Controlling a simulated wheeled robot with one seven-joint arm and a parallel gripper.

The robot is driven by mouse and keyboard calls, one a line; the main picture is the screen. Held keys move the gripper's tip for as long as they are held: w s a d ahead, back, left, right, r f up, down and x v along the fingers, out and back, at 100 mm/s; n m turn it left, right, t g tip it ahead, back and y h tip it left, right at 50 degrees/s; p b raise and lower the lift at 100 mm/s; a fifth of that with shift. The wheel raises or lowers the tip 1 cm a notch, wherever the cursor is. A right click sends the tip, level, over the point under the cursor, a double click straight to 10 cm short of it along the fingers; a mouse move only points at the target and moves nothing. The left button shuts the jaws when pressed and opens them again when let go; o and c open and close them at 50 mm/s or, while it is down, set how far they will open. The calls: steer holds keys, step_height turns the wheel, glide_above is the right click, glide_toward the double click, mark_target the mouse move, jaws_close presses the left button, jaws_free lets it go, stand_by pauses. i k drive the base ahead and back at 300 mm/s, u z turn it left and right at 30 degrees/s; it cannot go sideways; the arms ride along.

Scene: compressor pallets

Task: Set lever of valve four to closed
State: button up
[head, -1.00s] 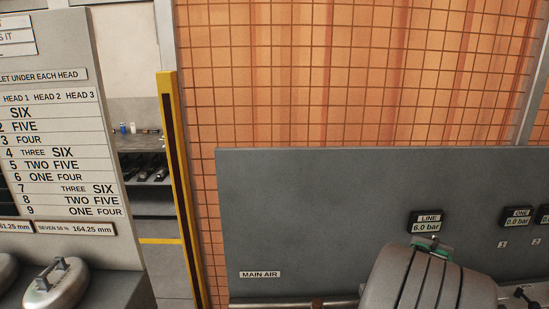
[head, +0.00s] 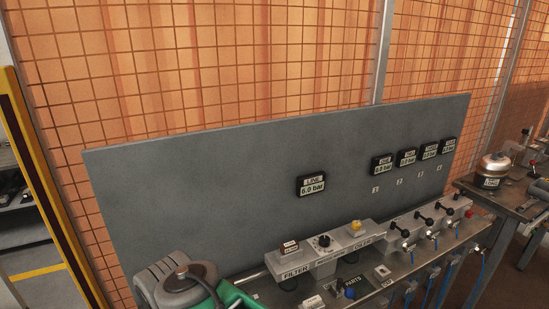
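The valve manifold (head: 412,228) is a pale block at the right end of the bench, below the grey panel. It bears a row of small levers with black knobs, receding to the right, with blue hoses below. The panel numbers 1 to 4 stand above the row. Valve four appears to be at the far right end, where a lever with a black knob (head: 448,198) shows. Its exact angle is too small to tell. A red knob (head: 469,213) sits at the manifold's end. My gripper is not in view.
A grey panel (head: 230,175) carries a LINE gauge (head: 312,185) at 6.0 bar and several smaller gauges. A filter and oiler unit (head: 320,255) stands left of the manifold. A side table (head: 510,200) with a metal pot (head: 493,166) stands at right. A yellow post (head: 45,190) is at left.

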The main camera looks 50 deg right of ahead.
mark_target(464, 192)
steer(key=z, duration=3.9)
steer(key=i, duration=3.05)
steer(key=u, duration=4.05)
